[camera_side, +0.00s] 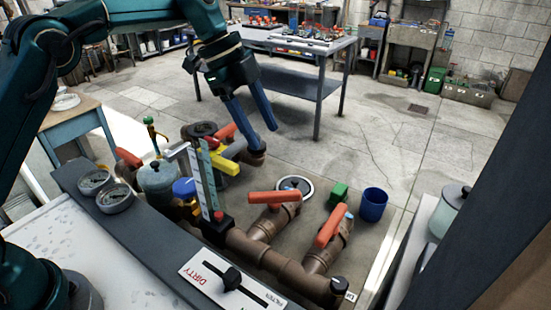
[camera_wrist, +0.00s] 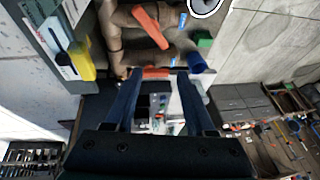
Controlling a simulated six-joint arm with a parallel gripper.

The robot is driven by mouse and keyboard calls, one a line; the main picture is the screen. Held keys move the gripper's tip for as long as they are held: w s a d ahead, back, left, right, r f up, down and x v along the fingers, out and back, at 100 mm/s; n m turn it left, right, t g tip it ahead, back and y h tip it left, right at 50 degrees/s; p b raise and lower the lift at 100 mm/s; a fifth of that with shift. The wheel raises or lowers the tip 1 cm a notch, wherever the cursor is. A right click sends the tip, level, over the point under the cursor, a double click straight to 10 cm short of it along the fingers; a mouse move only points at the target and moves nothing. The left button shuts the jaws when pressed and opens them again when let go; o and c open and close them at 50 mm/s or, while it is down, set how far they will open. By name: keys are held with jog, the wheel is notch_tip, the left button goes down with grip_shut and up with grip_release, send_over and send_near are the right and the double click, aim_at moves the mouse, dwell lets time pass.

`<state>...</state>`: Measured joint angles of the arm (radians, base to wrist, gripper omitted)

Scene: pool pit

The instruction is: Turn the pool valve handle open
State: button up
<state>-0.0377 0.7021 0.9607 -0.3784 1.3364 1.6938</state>
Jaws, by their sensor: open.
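Several orange valve handles sit on brown pipes; I cannot tell which is the pool valve. In the side view, one handle (camera_side: 275,197) lies level at the middle, a second (camera_side: 330,227) is tilted to its right, and others are farther back left. A yellow handle (camera_side: 222,163) is near the upright gauge. My gripper (camera_side: 258,143) is open, its blue fingers pointing down above the back pipework. In the wrist view, my gripper (camera_wrist: 158,73) has an orange bar (camera_wrist: 156,72) showing between its fingertips; contact is unclear. Another orange handle (camera_wrist: 150,27) lies beyond.
A blue cup (camera_side: 373,204) and green block (camera_side: 338,194) stand right of the pipes. A gauge plate (camera_side: 202,180) rises among the pipes. A dark ledge (camera_side: 130,215) with a DIRTY filter sign (camera_side: 230,282) runs along the front. Floor behind is clear up to a workbench (camera_side: 300,45).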

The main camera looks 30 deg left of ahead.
jog(key=s+a+r+n+t+y, duration=0.25)
jog(key=s+r+n, duration=0.25)
jog(key=s+r, duration=0.5)
jog(key=s+a+f+n, duration=0.1)
jog(key=s+f+n, duration=0.3)
jog(key=s+n, duration=0.1)
jog(key=s+a+f+n+t+y, duration=0.1)
jog(key=s+f+n, duration=0.3)
jog(key=s, duration=0.4)
jog(key=shift+s+a+f+n, duration=0.2)
jog(key=shift+a+n, duration=0.25)
jog(key=shift+n, duration=0.15)
